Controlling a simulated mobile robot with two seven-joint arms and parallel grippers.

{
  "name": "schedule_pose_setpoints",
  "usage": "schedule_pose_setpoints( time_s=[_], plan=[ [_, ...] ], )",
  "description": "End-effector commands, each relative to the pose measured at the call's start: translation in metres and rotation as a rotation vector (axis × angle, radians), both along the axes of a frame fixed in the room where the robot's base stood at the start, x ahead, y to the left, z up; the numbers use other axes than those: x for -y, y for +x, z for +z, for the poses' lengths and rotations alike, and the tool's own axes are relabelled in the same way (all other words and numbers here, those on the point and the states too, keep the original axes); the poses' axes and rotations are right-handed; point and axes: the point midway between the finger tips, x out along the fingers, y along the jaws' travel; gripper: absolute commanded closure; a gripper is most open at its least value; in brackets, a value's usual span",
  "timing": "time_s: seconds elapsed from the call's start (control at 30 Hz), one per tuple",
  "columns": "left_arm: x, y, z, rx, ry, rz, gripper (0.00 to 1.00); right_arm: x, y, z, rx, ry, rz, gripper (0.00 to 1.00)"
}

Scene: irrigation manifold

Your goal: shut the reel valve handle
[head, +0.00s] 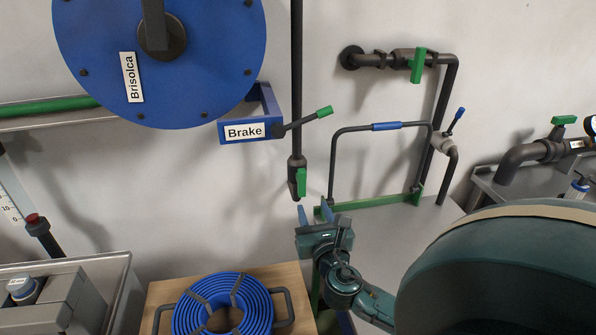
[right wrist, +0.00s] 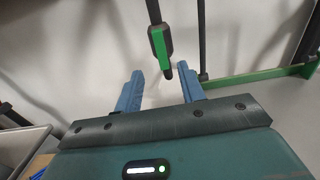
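A green valve handle (head: 301,182) sits at the lower end of a dark vertical pipe (head: 296,90), right of the blue reel (head: 205,75); no label marks it as the reel valve. The handle points down along the pipe. It also shows in the right wrist view (right wrist: 158,42), just beyond the fingertips and roughly between them. My right gripper (head: 318,212) is open and empty, below the handle; its two blue fingers stand apart in the right wrist view (right wrist: 160,72). I see no contact with the handle. My left gripper is not in view.
A brake lever (head: 324,112) with a green tip sticks out right of the reel. A thin pipe frame (head: 333,150) with a green base stands right of the gripper. A blue coiled hose (head: 262,310) lies on a wooden board below. Another green-handled valve (head: 417,66) is on the wall.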

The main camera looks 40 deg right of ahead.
Motion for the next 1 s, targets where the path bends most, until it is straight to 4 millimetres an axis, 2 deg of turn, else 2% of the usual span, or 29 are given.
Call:
schedule_pose_setpoints(
  time_s=[0.17,0.5,0.7,1.0],
  plan=[
    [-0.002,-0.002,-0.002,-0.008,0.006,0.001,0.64,0.007,0.014,0.001,0.002,-0.001,-0.001,0.6],
    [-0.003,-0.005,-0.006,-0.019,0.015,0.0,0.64,0.041,0.075,0.0,0.001,0.002,-0.001,0.6],
    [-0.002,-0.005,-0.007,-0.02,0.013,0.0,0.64,0.056,0.102,-0.001,0.0,0.001,-0.001,0.6],
    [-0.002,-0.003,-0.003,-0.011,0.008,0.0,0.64,0.063,0.115,-0.002,-0.002,0.003,0.001,0.6]
  ],
)
